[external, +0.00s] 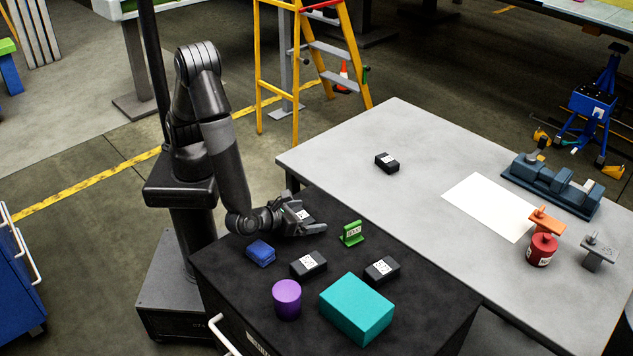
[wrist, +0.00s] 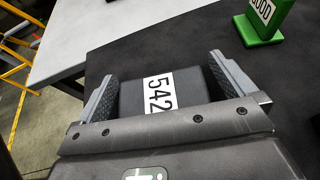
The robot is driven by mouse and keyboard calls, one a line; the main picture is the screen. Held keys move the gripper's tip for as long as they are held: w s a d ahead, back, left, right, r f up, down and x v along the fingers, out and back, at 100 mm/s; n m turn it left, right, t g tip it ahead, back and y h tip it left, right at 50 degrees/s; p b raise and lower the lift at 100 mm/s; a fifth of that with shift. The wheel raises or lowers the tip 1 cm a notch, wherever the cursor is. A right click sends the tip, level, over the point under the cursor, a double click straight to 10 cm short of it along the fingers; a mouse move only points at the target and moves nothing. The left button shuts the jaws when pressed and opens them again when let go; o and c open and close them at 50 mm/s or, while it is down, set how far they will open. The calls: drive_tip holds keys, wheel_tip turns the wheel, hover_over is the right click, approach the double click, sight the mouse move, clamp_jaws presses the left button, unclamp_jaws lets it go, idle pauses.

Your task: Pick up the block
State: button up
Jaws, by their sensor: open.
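A black block (wrist: 188,90) with a white label reading 542 lies on the black cart top (wrist: 225,72), between the two fingers of my gripper (wrist: 162,70). In the wrist view my gripper is open, with a finger on each side of the block. A narrow gap shows beside the right finger; whether the left finger touches is unclear. In the external view my gripper (external: 312,224) is low over the far part of the cart top, and it partly hides this block (external: 304,213). Two similar labelled black blocks lie nearer, a left one (external: 309,265) and a right one (external: 382,270).
A purple cylinder (external: 287,299) and teal box (external: 357,308) are nearer. The grey table (external: 420,160) behind holds another black block (external: 387,163) and a vise (external: 550,186).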

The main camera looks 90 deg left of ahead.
sight(306, 213)
drive_tip(key=shift+c, duration=0.6)
drive_tip(key=c, duration=1.3)
drive_tip(key=shift+r, duration=0.1)
wheel_tip(306, 213, up, 4)
drive_tip(key=shift+f, duration=0.1)
drive_tip(key=v, duration=0.4)
drive_tip(key=a+r+v, duration=0.1)
drive_tip(key=v, duration=0.4)
drive_tip(key=a+r+v, duration=0.1)
drive_tip(key=v, duration=0.3)
drive_tip(key=shift+s+r, duration=0.2)
drive_tip(key=shift+s, duration=0.2)
